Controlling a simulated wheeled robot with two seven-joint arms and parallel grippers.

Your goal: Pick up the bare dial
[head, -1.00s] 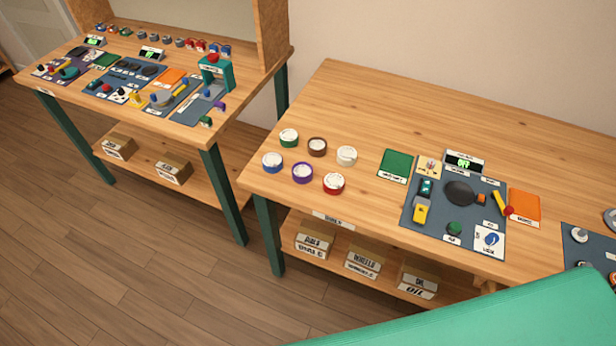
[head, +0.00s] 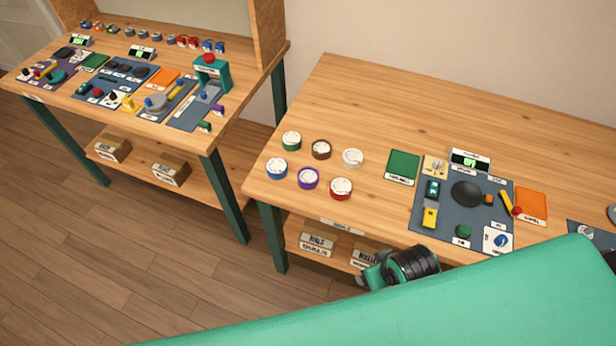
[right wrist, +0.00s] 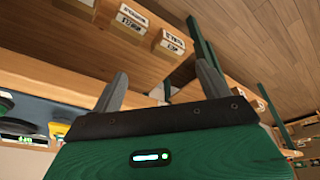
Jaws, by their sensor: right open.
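Six round dials stand in two rows on the near table's left part. The back row has a green-ringed dial (head: 291,141), a brown-ringed one (head: 321,149) and a pale, all-white one (head: 353,158), which looks like the bare dial. The front row has a blue-ringed (head: 277,168), a purple-ringed (head: 308,178) and a red-ringed dial (head: 341,188). My right gripper (right wrist: 162,84) shows in the right wrist view with two grey fingers spread and nothing between them. No dial shows between or near them there. My left gripper is not in view.
A dark panel (head: 421,235) with controls lies right of the dials, beside a green square (head: 403,166). Boxes sit on the lower shelf (right wrist: 129,21). A second cluttered table (head: 226,133) stands at left. The table behind the dials (head: 350,90) is clear.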

